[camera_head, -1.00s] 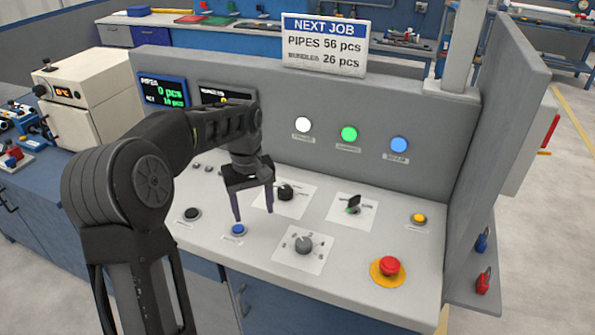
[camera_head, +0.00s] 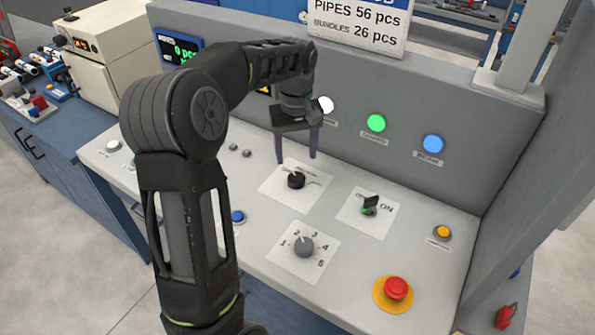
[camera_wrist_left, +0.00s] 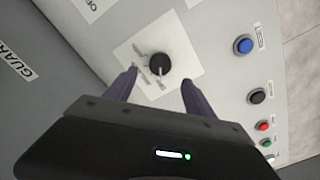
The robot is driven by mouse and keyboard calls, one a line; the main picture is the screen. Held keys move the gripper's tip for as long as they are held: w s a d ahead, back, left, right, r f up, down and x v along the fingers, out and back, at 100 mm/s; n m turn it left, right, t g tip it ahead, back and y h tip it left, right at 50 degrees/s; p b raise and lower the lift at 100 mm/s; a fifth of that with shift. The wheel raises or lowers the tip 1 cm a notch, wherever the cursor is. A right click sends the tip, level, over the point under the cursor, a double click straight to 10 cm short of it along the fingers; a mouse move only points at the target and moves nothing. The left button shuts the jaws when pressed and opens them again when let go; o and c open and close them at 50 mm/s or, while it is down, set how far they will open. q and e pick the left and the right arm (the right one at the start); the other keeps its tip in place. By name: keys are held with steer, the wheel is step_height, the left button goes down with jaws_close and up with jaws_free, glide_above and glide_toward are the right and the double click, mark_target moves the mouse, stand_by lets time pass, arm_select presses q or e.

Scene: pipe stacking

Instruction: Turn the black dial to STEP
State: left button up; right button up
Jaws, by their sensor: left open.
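The black dial (camera_head: 296,180) sits on a white label plate (camera_head: 285,202) on the sloped grey panel. In the left wrist view the dial (camera_wrist_left: 159,63) lies beyond and between my fingertips, with its pale pointer mark towards the lower side. The words on its label are too small to read. My left gripper (camera_head: 297,160) is open and empty, above and just behind the dial in the head view. Its two dark fingers (camera_wrist_left: 158,78) are apart and do not touch the dial as far as I can tell. My right gripper is not in view.
A grey numbered dial (camera_head: 303,246), a black key switch (camera_head: 370,203), a yellow button (camera_head: 442,233), a red emergency button (camera_head: 396,288) and a blue button (camera_head: 238,217) surround the dial. The upright back panel (camera_head: 480,178) with lit lamps stands close behind.

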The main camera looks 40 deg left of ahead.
mark_target(296, 176)
arm_select(q)
step_height(296, 176, down, 8)
steer(key=shift+r+p, duration=0.15)
steer(key=shift+p, duration=0.5)
steer(key=c, duration=1.4)
